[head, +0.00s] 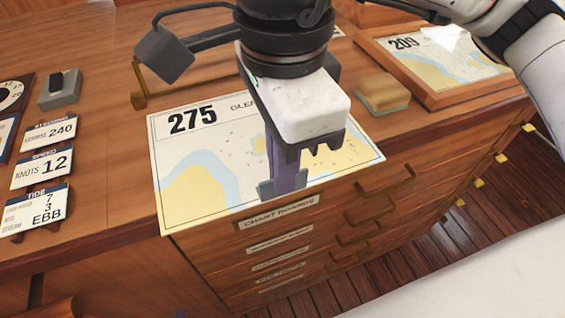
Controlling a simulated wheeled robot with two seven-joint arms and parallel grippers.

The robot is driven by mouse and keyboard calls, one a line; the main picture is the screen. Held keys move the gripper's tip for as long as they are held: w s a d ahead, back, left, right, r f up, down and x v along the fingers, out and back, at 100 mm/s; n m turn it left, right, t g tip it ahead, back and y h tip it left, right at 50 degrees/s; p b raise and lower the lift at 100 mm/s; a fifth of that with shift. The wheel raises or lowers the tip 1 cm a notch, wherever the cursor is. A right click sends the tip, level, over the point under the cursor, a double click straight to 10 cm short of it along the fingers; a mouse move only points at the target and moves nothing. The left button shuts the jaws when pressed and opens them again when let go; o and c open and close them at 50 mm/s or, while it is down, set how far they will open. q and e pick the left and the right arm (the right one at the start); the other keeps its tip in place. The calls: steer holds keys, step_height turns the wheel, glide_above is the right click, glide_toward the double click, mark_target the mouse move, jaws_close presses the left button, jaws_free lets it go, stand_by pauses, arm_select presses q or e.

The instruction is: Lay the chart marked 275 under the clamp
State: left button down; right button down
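The chart marked 275 (205,165) lies flat on the wooden cabinet top, its near edge along the front edge of the top. My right gripper (285,185), its arm coming in from the right, points down over the chart. Its fingertips are at the chart's near edge, right of the chart's middle. Whether they pinch the paper or stand apart cannot be told from this angle. A brass bar (180,92), seemingly the clamp, runs behind the chart's far edge. Its right part is hidden behind my gripper and wrist. My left gripper is not in view.
A wooden block with a green base (382,92) stands right of the chart. Chart 209 (440,58) lies in a wooden frame at the back right. Instrument cards (42,170) and a grey switch box (60,90) are at left. Drawer handles (385,185) project from the cabinet front.

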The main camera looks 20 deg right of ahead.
arm_select(q)
steer(key=shift+f+b, duration=0.3)
steer(key=shift+f, duration=0.1)
arm_select(e)
steer(key=shift+f, duration=0.2)
steer(key=c, duration=1.9)
jaws_free()
step_height(320, 180, up, 2)
steer(key=shift+r, duration=0.1)
arm_select(q)
steer(key=shift+w+d+r+p, duration=0.15)
steer(key=shift+d+r+p, duration=0.1)
steer(key=shift+r, duration=0.3)
steer(key=shift+w+d+r+p, duration=0.1)
steer(key=shift+w+r+p, duration=0.1)
steer(key=shift+r, duration=0.3)
arm_select(e)
step_height(320, 180, up, 8)
